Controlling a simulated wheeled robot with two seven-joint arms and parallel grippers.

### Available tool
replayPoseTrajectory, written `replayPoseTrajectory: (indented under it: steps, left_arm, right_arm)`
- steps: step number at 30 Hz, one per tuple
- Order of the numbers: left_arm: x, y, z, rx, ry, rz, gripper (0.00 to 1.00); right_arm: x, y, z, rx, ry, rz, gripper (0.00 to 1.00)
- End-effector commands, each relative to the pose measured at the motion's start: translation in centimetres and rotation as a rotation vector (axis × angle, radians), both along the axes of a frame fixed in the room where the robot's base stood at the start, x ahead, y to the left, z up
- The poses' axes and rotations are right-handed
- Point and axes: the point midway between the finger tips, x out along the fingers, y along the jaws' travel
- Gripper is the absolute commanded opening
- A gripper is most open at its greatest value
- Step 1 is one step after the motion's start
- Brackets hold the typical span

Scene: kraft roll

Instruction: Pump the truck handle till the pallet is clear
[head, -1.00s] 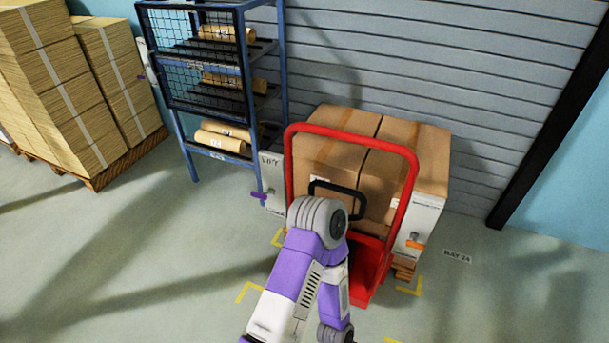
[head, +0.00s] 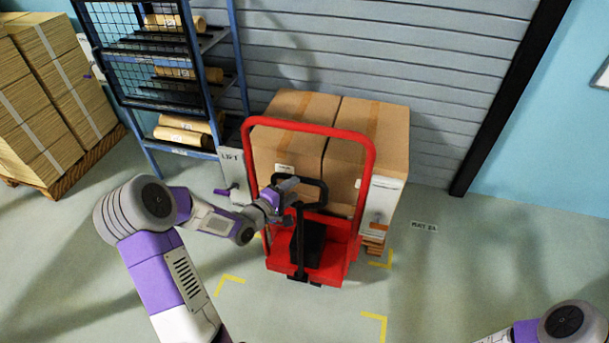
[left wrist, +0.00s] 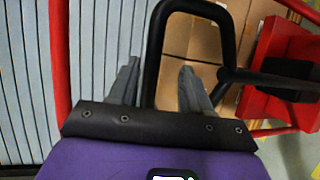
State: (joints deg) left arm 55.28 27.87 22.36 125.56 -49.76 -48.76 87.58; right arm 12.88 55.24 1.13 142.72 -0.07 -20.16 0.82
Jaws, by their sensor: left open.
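The red pallet truck (head: 340,250) stands before the shutter with a tall red frame. Its black loop handle (head: 322,192) rises in front of the cartons and also shows in the left wrist view (left wrist: 155,45). My left gripper (head: 290,188) is at the left side of this loop. In the left wrist view, its two fingers (left wrist: 160,88) are apart, with the left bar of the loop between them in the picture; I cannot tell whether they touch it. The wooden pallet (head: 374,240) shows at the right under the cartons (head: 355,140); its gap to the floor is unclear. My right gripper is out of view.
A blue rack (head: 235,60) with kraft rolls stands behind left, next to a panel marked LIFT (head: 231,168). Stacked sheets (head: 60,100) on a pallet are at far left. Yellow floor marks (head: 378,316) surround the truck. The floor in front and at right is clear.

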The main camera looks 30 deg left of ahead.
Motion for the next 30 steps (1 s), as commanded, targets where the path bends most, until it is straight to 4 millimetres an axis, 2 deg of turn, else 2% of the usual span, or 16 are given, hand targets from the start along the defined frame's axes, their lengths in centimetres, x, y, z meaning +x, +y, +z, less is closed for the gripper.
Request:
replayPoseTrajectory:
  steps: [5, 12, 18, 28, 29, 30]
  left_arm:
    - [1.0, 0.3, 0.6, -0.018, -0.021, 0.002, 0.48]
    - [4.7, -0.4, -0.2, -0.019, -0.019, 0.003, 0.48]
    - [6.9, -0.7, -0.6, -0.018, -0.017, 0.004, 0.48]
    - [7.4, -0.7, -0.6, -0.017, -0.016, 0.005, 0.48]
    - [7.4, -0.7, -0.6, -0.017, -0.016, 0.005, 0.47]
    - [7.4, -0.7, -0.6, -0.017, -0.015, 0.005, 0.41]
  right_arm:
    - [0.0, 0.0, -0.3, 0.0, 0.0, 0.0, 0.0]
    - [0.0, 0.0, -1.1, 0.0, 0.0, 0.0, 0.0]
    - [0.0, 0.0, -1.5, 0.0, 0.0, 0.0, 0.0]
    - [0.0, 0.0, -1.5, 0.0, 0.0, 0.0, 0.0]
    - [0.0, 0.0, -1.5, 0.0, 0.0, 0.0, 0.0]
    - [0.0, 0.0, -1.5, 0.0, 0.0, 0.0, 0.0]
